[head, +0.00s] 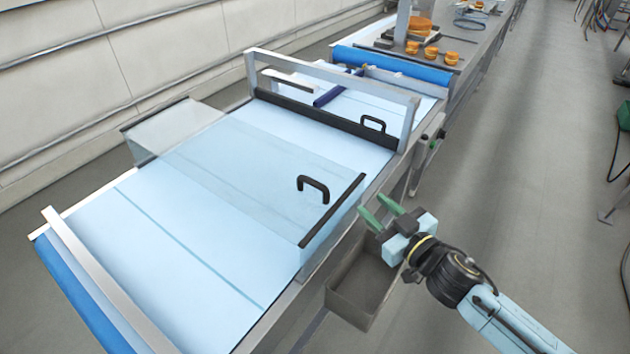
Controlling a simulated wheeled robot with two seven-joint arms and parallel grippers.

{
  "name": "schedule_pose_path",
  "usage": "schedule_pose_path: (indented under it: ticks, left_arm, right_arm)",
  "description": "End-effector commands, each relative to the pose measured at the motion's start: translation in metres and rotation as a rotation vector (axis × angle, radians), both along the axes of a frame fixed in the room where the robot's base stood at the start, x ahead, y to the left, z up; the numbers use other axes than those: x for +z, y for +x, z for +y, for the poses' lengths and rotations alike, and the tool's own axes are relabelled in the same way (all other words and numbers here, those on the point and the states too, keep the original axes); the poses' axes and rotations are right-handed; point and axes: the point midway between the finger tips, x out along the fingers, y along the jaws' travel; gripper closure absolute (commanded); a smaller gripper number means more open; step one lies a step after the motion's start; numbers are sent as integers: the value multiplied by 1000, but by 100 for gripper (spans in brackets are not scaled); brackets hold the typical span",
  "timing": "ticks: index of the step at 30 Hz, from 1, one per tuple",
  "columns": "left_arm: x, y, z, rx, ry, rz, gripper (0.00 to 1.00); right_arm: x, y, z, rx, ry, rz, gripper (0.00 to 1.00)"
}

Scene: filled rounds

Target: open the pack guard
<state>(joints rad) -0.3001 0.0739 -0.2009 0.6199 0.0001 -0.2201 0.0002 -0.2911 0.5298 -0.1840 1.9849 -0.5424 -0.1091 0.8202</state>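A clear guard (235,190) covers the middle of the light blue conveyor. It has a black handle (313,188) on its top and a black strip along its right edge. It looks lowered over the belt. A second black handle (374,123) shows farther back, near the metal frame; what it is fixed to is hard to see. I cannot tell from markings which is the pack guard. My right gripper (381,208) is to the right of the conveyor, apart from both handles. Its green fingers are spread with nothing between them. My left gripper is not in view.
A metal frame (330,75) spans the conveyor behind the clear guard. A grey open bin (362,285) hangs at the conveyor's right side, below my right gripper. Orange round items (431,53) stand on the far line.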

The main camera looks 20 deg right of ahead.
Motion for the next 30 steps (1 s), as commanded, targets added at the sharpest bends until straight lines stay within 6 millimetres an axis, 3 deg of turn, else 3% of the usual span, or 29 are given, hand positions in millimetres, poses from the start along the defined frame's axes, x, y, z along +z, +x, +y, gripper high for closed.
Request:
schedule_pose_path:
  ticks: [6, 14, 20, 30]
  left_arm:
    - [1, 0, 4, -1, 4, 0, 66]
    - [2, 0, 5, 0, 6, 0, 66]
    - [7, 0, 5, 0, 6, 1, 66]
    - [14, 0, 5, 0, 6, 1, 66]
  right_arm:
    - [8, 2, 14, 287, -4, -77, 64]
    - [7, 2, 23, 397, -2, -76, 64]
    - [9, 25, 41, 397, 1, -79, 64]
    - [8, 79, 82, 394, 2, -78, 64]
